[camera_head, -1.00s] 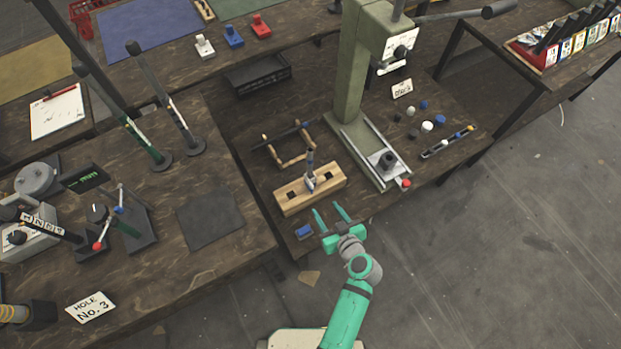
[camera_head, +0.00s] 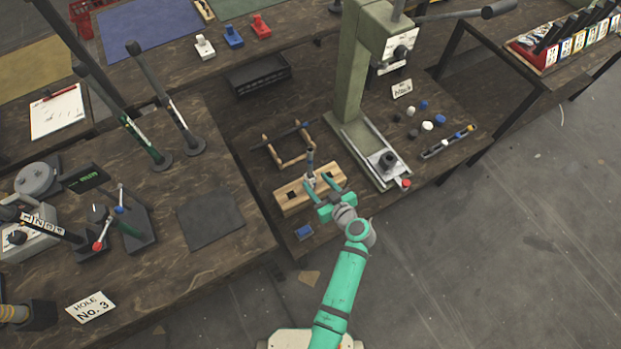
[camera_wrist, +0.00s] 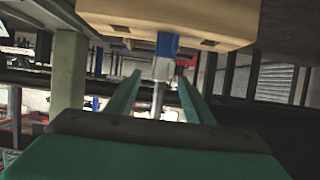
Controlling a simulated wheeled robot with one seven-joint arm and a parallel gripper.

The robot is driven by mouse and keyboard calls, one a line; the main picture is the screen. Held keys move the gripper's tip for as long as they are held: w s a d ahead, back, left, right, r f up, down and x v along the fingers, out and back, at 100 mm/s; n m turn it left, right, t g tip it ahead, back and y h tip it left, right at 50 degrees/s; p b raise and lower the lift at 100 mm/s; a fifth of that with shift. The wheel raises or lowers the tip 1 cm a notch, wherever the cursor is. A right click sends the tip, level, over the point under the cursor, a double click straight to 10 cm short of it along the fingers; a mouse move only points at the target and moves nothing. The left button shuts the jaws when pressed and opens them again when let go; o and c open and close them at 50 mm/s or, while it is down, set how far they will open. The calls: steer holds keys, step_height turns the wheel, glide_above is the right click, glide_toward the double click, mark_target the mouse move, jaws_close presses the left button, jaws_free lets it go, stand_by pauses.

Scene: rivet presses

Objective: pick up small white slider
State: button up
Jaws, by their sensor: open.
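The green press (camera_head: 352,80) stands close behind to the right. A wooden frame (camera_head: 288,150) lies behind the block and a small blue piece (camera_head: 304,232) in front. White (camera_head: 204,46), blue and red pieces sit on the back bench. Floor at the right is clear.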

mark_target(313, 179)
steer(key=shift+x, duration=1.85)
steer(key=shift+a+r, duration=0.1)
steer(key=c, duration=1.1)
steer(key=shift+r, duration=0.1)
step_height(313, 179, up, 28)
steer(key=shift+f, duration=0.1)
